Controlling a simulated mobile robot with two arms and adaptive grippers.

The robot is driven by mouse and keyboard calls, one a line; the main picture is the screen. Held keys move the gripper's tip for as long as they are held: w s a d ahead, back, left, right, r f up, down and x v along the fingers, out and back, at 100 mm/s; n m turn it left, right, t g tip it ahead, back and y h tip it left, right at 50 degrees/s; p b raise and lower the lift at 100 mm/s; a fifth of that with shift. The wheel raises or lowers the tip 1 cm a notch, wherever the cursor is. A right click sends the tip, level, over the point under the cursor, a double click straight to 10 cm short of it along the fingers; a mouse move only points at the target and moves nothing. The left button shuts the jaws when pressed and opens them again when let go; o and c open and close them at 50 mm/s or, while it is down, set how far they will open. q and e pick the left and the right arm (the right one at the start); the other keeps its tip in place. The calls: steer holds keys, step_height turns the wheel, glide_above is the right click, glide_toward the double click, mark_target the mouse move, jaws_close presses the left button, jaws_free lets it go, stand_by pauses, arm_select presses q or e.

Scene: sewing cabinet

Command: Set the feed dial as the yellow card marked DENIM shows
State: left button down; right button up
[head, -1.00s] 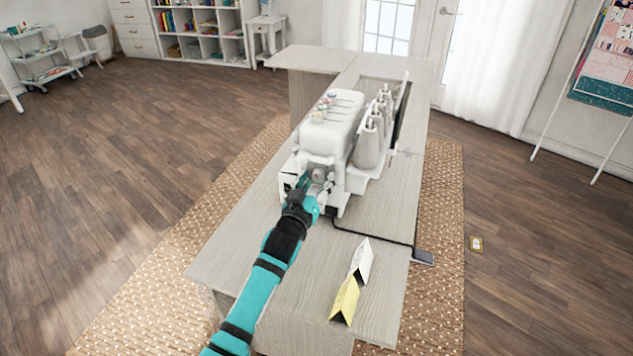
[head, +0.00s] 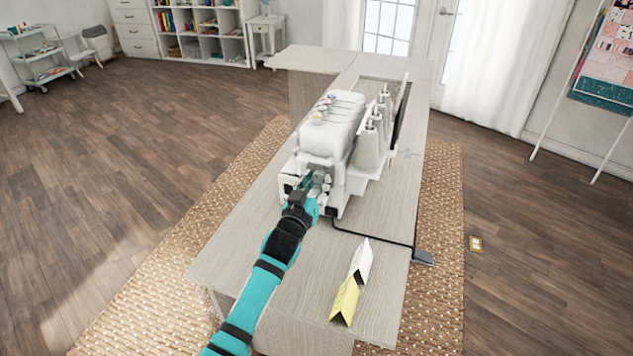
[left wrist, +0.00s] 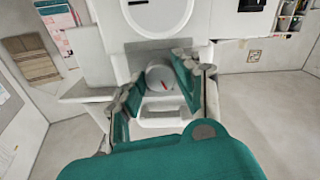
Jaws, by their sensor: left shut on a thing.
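The white sewing machine (head: 331,128) stands on the table. My left gripper (head: 315,178) is at its near end, with the arm coming in from below left. In the head view the gripper hides most of this dial. The yellow card (head: 345,300) stands folded like a tent near the table's front edge; its marking is too small to read. My right gripper is not in view.
A white folded card (head: 361,259) stands just behind the yellow one. A black cord runs from the machine to a grey pedal-like block (head: 423,257) at the table's right edge. Thread cones (head: 368,145) line the machine's right side. The table (head: 250,240) is bare at left.

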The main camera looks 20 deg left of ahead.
arm_select(q)
steer(key=m, duration=0.2)
steer(key=shift+m+p, duration=0.3)
steer(key=shift+p, duration=0.1)
steer(key=m, duration=0.2)
steer(key=shift+m, duration=0.3)
steer(key=shift+m+p, duration=0.45)
steer(key=shift+m, duration=2.15)
steer(key=c, duration=0.9)
jaws_free()
steer(key=shift+c, duration=0.2)
steer(key=shift+a, duration=0.1)
steer(key=s, duration=1.2)
steer(key=shift+a, duration=0.2)
